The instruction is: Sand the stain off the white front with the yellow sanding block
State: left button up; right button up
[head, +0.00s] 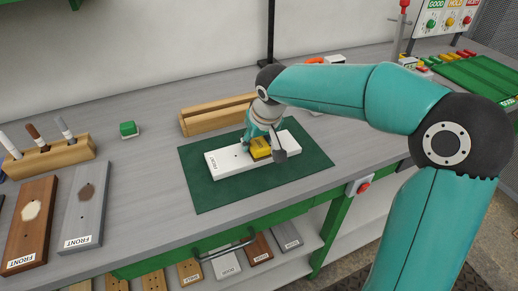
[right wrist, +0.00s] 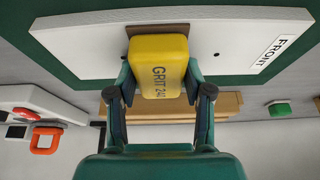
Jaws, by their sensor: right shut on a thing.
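The white front (head: 223,165) lies flat on the green mat (head: 206,192), with its FRONT label at the left end in the head view. My right gripper (head: 262,140) is shut on the yellow sanding block (head: 261,148), over the middle of the white front. In the right wrist view the yellow block (right wrist: 158,66), marked GRIT, sits between the fingers (right wrist: 158,88) with its brown face against or very near the white front (right wrist: 90,45). I cannot tell if they touch. No stain shows on the visible surface; the block and gripper hide part of it. My left gripper is not in view.
A wooden rail (head: 205,118) stands behind the mat. A brown front (head: 33,222) and a grey front (head: 84,212) with patches lie at the left, near a marker holder (head: 50,160). A small green block (head: 129,129) sits behind.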

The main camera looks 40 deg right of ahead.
jog(key=shift+s+d, duration=0.2)
jog(key=shift+d, duration=0.6)
jog(key=shift+s+d, duration=0.2)
jog(key=shift+d, duration=0.6)
jog(key=shift+w+a+f, duration=0.1)
jog(key=shift+w+a, duration=0.1)
jog(key=shift+a, duration=0.6)
jog(key=shift+w+a, duration=0.15)
jog(key=shift+a, duration=0.6)
jog(key=shift+w+a+b, duration=0.2)
jog(key=shift+a+b, duration=0.1)
jog(key=shift+a, duration=0.5)
jog(key=shift+r, duration=0.2)
jog(key=shift+r+p, duration=2.75)
jog(key=shift+r, duration=0.75)
jog(key=shift+f, duration=0.1)
